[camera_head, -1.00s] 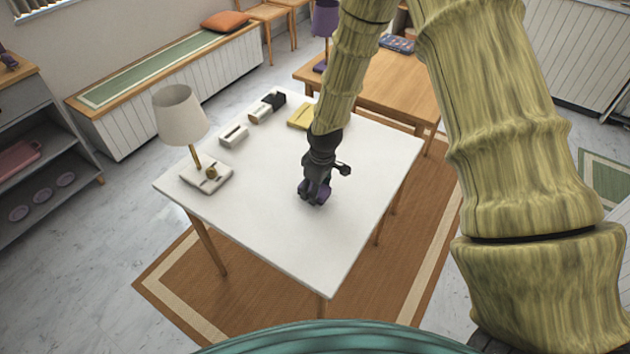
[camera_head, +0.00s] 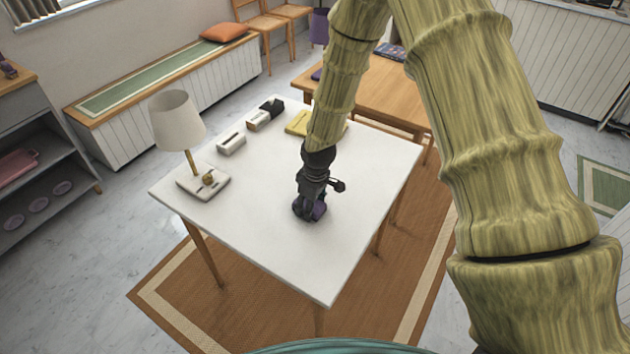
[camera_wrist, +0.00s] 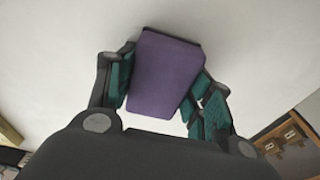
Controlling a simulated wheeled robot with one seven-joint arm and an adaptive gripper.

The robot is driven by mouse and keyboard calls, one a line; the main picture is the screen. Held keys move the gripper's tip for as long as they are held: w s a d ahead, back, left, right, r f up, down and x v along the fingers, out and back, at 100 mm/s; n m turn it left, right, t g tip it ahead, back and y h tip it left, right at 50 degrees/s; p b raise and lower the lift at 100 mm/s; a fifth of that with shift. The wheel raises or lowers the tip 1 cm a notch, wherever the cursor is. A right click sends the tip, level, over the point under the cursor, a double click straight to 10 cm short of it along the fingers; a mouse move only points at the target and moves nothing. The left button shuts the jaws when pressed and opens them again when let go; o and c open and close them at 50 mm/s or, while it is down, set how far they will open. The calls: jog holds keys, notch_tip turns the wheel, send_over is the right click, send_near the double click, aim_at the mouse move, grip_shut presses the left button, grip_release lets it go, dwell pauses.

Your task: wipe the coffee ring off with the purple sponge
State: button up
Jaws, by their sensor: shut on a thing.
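The purple sponge (camera_wrist: 162,75) is between the fingers of my gripper (camera_wrist: 160,85) in the wrist view. The gripper is shut on it, with a teal-padded finger on each side. In the head view my gripper (camera_head: 310,207) points down at the white table (camera_head: 270,240), low over its middle-right part. A little of the sponge (camera_head: 319,210) shows there between the dark fingers. I cannot tell whether the sponge touches the tabletop. No coffee ring shows in either view; the sponge or gripper may hide it.
A lamp (camera_head: 178,122) stands on a white base at the table's left corner. Small white boxes (camera_head: 231,144), a black item (camera_head: 271,106) and a yellow item (camera_head: 299,122) line the far edge. The table's near part is clear. A wooden table (camera_head: 375,90) stands behind.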

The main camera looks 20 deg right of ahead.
jog(key=shift+w+d+r, duration=0.1)
jog(key=shift+w+d, duration=0.45)
jog(key=shift+w+r+p, duration=0.1)
jog(key=shift+p, duration=0.45)
notch_tip(320, 180, up, 4)
jog(key=shift+d+f+p, duration=0.1)
jog(key=shift+f+p, duration=0.15)
jog(key=shift+p, duration=0.55)
notch_tip(320, 180, up, 2)
jog(key=shift+r+p, duration=0.1)
jog(key=shift+p, duration=0.7)
jog(key=shift+r+p, duration=0.6)
jog(key=shift+r, duration=0.3)
